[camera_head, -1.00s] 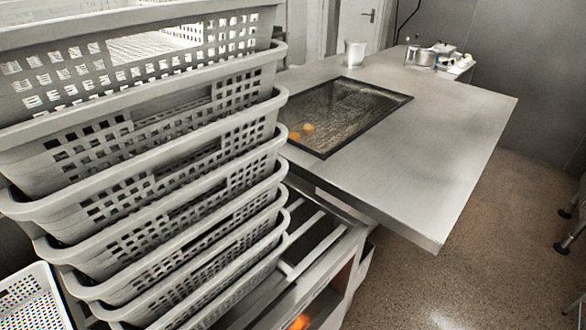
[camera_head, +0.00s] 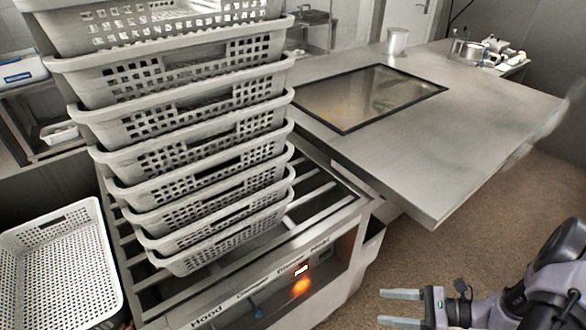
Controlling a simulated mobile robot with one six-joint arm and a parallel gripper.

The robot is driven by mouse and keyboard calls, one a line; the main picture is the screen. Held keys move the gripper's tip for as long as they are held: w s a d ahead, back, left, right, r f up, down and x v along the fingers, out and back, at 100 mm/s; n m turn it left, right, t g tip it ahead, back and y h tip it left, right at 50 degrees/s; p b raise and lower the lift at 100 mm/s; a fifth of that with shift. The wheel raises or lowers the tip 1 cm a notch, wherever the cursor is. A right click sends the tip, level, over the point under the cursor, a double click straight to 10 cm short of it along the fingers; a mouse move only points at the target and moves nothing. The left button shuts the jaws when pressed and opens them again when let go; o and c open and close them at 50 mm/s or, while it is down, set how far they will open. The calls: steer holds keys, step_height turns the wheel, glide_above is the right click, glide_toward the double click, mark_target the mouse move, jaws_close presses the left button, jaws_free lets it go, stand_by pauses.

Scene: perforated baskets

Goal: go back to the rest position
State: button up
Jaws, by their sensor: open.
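My gripper (camera_head: 402,308) shows at the bottom right of the head view. Its two grey fingers point left and stand apart, with nothing between them. It hangs over the brown floor, to the right of the slatted stand and in front of the steel table (camera_head: 455,150). My arm runs from it to the right edge. The stack of grey perforated baskets (camera_head: 190,130) stands left of the gripper, well apart from it.
The baskets stand on a slatted metal unit (camera_head: 225,312) with a glowing orange light. A separate white perforated basket (camera_head: 60,265) sits at the lower left. The table holds a dark-framed panel (camera_head: 372,95), a white cup (camera_head: 397,41) and a metal pot (camera_head: 468,52). Floor (camera_head: 400,255) is open at the right.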

steer(key=a+r+n+g+h, duration=0.35)
steer(key=r+n, duration=0.25)
steer(key=r, duration=0.5)
steer(key=s+a+r+n+t+h, duration=0.2)
steer(key=s+a+r+n+h, duration=0.2)
steer(key=r, duration=0.5)
steer(key=s+a+r+n+t+h, duration=0.3)
steer(key=s+a+r+n, duration=0.3)
steer(key=r+n, duration=0.2)
steer(key=shift+s+a+r+h, duration=0.3)
steer(key=shift+r+h, duration=0.45)
steer(key=shift+r, duration=0.15)
